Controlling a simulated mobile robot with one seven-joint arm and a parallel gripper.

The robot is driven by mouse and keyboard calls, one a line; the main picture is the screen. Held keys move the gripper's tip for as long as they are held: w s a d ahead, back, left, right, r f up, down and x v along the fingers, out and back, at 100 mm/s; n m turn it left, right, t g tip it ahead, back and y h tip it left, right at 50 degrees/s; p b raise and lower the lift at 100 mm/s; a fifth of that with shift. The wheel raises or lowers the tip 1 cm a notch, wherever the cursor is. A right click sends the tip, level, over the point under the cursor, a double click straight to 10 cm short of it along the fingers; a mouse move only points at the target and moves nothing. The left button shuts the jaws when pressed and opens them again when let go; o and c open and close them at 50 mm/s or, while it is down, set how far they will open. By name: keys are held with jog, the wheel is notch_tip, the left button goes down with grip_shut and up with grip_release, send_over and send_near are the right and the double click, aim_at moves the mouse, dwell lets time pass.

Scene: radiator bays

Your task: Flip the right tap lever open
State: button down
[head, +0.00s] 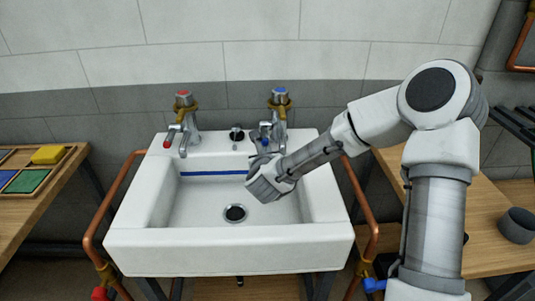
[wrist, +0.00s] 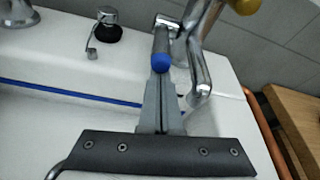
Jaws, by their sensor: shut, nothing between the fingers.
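The right tap (head: 280,108) is chrome with a blue-marked top and a brass collar. In the wrist view its chrome body and spout (wrist: 199,75) stand just right of my fingers. Its lever (wrist: 161,42) is a short chrome bar with a blue ball end (wrist: 162,61), pointing toward the wrist camera. My gripper (wrist: 161,76) is shut and empty, its fingertips right at the blue ball. I cannot tell whether they touch it. In the head view my gripper (head: 264,152) reaches over the back of the basin, partly hiding the lever.
The white sink (head: 230,258) has a dark drain and a blue line along its back wall. The left tap (head: 187,118) has a red-ended lever. A small chrome fitting (head: 236,134) stands between the taps. Copper pipes (head: 108,205) flank the sink; wooden benches (head: 45,195) stand either side.

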jog(key=shift+r, duration=0.15)
jog(key=shift+r+g+p, duration=0.25)
jog(key=shift+g+p, duration=0.05)
jog(key=shift+p, duration=0.7)
